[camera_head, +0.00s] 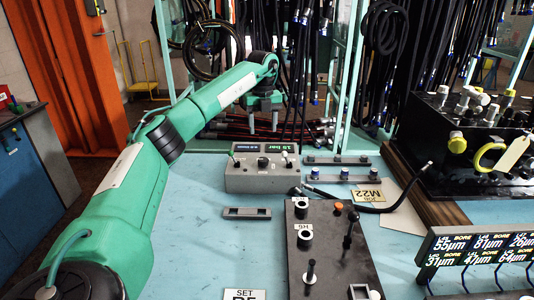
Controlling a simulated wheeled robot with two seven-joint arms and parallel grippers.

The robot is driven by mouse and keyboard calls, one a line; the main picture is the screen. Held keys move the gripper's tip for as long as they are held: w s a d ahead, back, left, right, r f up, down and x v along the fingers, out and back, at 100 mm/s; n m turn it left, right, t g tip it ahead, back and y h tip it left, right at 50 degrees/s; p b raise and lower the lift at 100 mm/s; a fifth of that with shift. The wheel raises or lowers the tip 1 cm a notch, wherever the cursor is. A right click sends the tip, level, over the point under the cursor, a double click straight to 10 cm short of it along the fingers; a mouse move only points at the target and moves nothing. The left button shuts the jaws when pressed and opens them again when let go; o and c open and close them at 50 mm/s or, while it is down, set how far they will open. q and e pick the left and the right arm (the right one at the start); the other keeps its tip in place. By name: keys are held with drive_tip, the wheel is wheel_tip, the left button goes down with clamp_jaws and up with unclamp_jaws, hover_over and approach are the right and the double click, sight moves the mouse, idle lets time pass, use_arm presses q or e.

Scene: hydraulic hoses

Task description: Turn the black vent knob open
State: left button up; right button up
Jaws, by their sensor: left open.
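A grey control box (258,180) with a small lit display reading in bar stands on the blue bench. A small dark round knob (263,162) sits on its top, between a pale-tipped lever (233,158) and another small control (284,160). I cannot tell from the picture whether the dark knob is the vent knob or how it is turned. My left gripper (263,122) is open and empty, pointing down above and behind the box, apart from it. My right gripper is not in view.
A dark plate (325,262) with white-ringed fittings, posts and a black-knobbed lever lies in front. A black hose (375,208) lies at a job card. Hoses hang on a rack behind. A black machine (470,135) stands right. The bench's left part is clear.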

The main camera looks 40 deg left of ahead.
sight(263, 159)
use_arm(q)
wheel_tip(263, 159, down, 12)
drive_tip(key=shift+r+p, duration=0.1)
drive_tip(key=shift+p, duration=0.85)
drive_tip(key=shift+s, duration=0.1)
drive_tip(key=shift+c, duration=0.2)
drive_tip(key=shift+r, duration=0.1)
drive_tip(key=c, duration=0.9)
